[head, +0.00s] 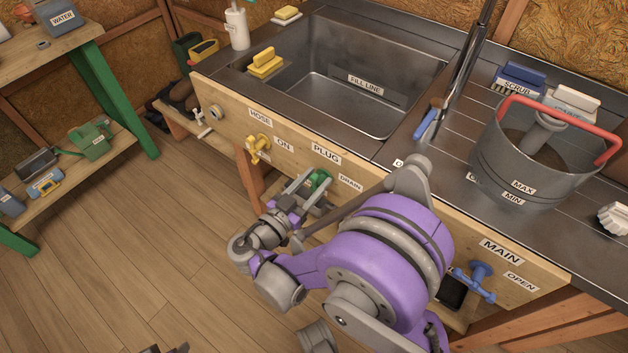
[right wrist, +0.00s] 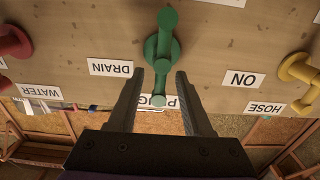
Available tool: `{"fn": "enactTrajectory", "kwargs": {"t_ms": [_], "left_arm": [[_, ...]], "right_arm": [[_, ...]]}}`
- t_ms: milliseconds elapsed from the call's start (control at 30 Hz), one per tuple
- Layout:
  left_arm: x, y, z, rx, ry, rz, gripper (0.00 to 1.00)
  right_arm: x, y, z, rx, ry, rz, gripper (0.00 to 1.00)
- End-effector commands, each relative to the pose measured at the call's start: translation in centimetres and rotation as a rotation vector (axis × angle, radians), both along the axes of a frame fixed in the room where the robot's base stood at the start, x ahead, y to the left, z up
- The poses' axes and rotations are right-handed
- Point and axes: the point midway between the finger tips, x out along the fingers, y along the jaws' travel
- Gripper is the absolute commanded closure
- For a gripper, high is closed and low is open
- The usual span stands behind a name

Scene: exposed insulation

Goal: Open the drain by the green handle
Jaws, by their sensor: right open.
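The green handle (head: 318,180) is on the wooden front panel of the sink counter, between the PLUG and DRAIN labels. It is partly hidden by my right gripper (head: 309,188) in the head view. In the right wrist view the green handle (right wrist: 163,48) is a bar running nearly up and down the picture. Its lower end lies between the two fingers of my right gripper (right wrist: 160,80), with gaps on both sides. The gripper is open. The sink basin (head: 318,100) above is metal, with a FILL LINE mark. My left gripper is not clearly seen.
A yellow handle (head: 258,147) by the HOSE and ON labels and a blue valve (head: 477,280) by MAIN flank the green one. A red handle (right wrist: 13,42) shows in the right wrist view. A metal bucket (head: 530,155) stands on the counter. The floor left is open.

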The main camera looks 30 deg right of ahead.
Motion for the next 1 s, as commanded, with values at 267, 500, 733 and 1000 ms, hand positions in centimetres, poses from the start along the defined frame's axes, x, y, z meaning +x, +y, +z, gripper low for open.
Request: {"fn": "enactTrajectory", "kwargs": {"t_ms": [267, 500, 733, 1000], "left_arm": [[0.0, 0.0, 0.0, 0.0, 0.0, 0.0, 0.5], [0.0, 0.0, 0.0, 0.0, 0.0, 0.0, 0.5], [0.0, 0.0, 0.0, 0.0, 0.0, 0.0, 0.5], [0.0, 0.0, 0.0, 0.0, 0.0, 0.0, 0.5]], "right_arm": [[-0.02, 0.04, 0.0, 0.0, 0.0, 0.0, 0.88], [-0.03, 0.04, -0.01, 0.0, 0.0, 0.0, 1.0], [0.01, 0.06, -0.01, -0.005, 0.013, 0.0, 1.0], [0.27, 0.18, -0.05, -0.048, 0.115, 0.0, 1.0]]}}
